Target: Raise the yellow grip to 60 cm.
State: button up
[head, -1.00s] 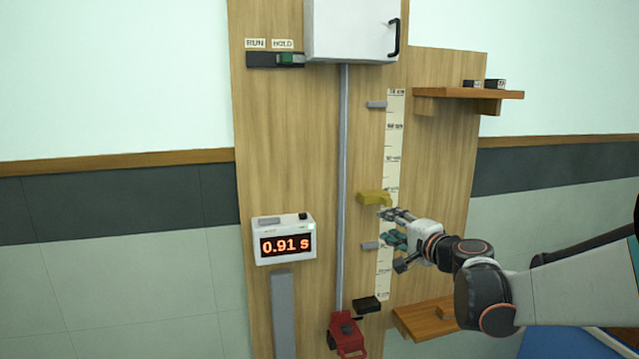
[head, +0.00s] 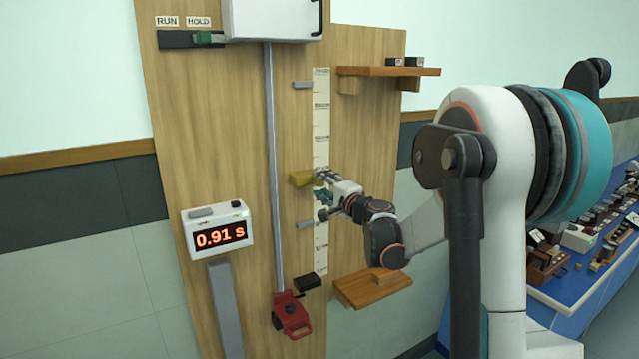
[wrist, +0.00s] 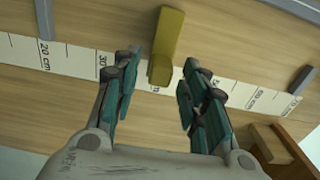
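The yellow grip (head: 301,178) is a small block beside the white vertical scale (head: 321,140) on the wooden board. In the wrist view the yellow grip (wrist: 167,45) covers part of the scale (wrist: 75,60), just past the 30 mark, at roughly 40 cm. My gripper (head: 322,181) is at the grip's height, reaching in from the right. In the wrist view my gripper (wrist: 162,68) is open, with one teal finger on each side of the grip and gaps visible. Whether it touches the grip is not clear.
Grey pegs (head: 303,85) (head: 306,225) stick out above and below the grip. A grey rod (head: 273,170) runs down to a red clamp (head: 290,315). A display (head: 218,233) reads 0.91 s. Wooden shelves (head: 388,71) (head: 373,289) are at the right.

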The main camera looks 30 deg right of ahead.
jog(key=shift+w, duration=1.2)
jog(key=shift+s, duration=0.1)
grip_shut()
notch_tip(320, 180, up, 20)
jog(key=p, duration=0.8)
jog(key=shift+r, duration=0.1)
jog(key=shift+c, duration=0.2)
grip_release()
jog(key=shift+o, duration=0.2)
jog(key=shift+a, duration=0.1)
